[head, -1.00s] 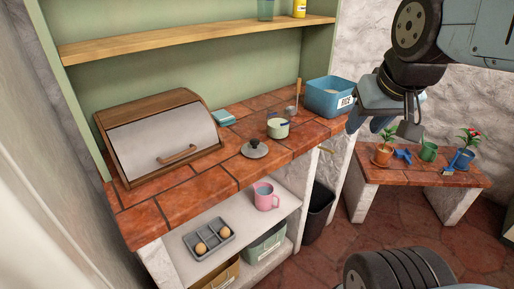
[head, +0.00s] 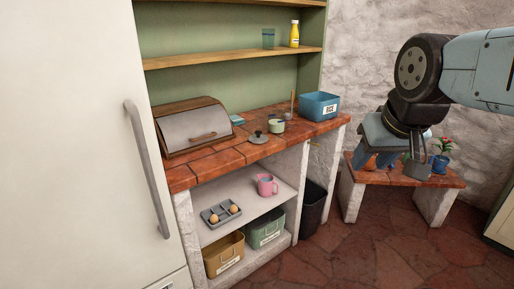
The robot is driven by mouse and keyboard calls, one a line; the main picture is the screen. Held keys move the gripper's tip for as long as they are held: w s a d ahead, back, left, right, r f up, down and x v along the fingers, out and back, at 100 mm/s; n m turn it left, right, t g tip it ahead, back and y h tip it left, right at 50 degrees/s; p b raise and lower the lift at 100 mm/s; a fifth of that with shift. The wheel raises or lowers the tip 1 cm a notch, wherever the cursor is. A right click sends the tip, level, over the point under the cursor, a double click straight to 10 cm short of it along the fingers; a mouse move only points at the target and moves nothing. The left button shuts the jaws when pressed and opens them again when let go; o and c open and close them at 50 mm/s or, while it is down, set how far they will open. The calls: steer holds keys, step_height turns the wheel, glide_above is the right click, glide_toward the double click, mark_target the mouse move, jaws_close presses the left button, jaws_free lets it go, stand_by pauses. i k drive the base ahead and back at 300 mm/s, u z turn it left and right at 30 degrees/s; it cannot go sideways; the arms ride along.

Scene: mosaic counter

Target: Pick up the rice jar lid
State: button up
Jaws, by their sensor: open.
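A blue square container (head: 318,107) with a white label that seems to read RICE stands at the right end of the tiled counter; its top looks open. A round dark grey lid (head: 258,138) with a knob lies flat at the counter's front edge. A small pale green pot (head: 277,126) stands just behind it to the right. I cannot tell which vessel the lid belongs to. My gripper (head: 401,158) hangs open and empty at the right, pointing down, well away from the lid and in front of the low bench.
A wooden bread box (head: 196,127) stands on the counter's left. A white fridge (head: 75,120) fills the left side. A pink mug (head: 266,186) and an egg tray (head: 213,219) sit on the lower shelf. A low bench (head: 443,181) is behind my gripper. The floor in front is clear.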

mark_target(258, 138)
steer(key=z, duration=0.6)
steer(key=i, duration=1.9)
steer(key=u, duration=0.7)
steer(key=k, duration=0.85)
steer(key=u, duration=0.15)
steer(key=i, duration=0.85)
steer(key=z, duration=0.1)
